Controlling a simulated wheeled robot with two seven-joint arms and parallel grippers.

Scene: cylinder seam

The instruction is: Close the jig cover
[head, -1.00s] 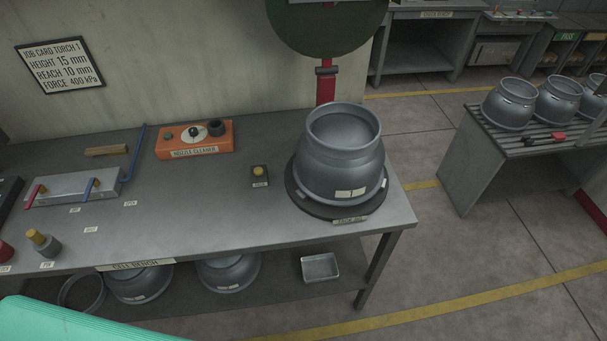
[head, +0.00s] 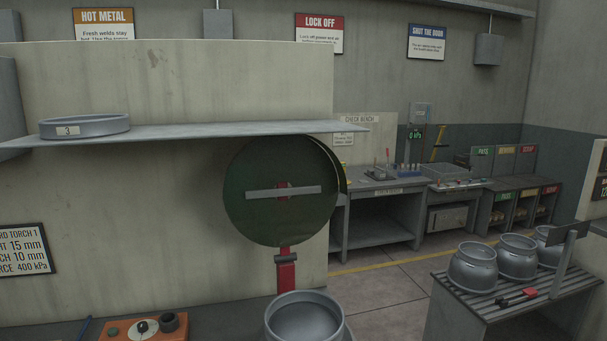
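The jig cover (head: 281,191) is a round dark green disc with a grey bar (head: 284,193) across its face. It stands raised and upright, facing me, at the top of a red post (head: 286,270) with a grey joint on it. Below and in front of it, the top of a grey metal cylinder (head: 304,317) shows at the bottom edge, open at its mouth. The jig under the cylinder is out of frame. Neither of my grippers is in view.
A shelf (head: 200,133) with a grey ring marked 3 (head: 85,126) runs beside the cover's top. The orange nozzle cleaner (head: 144,327) is at lower left. A slatted rack (head: 500,300) with several cylinders stands at right. Open floor (head: 375,300) lies between.

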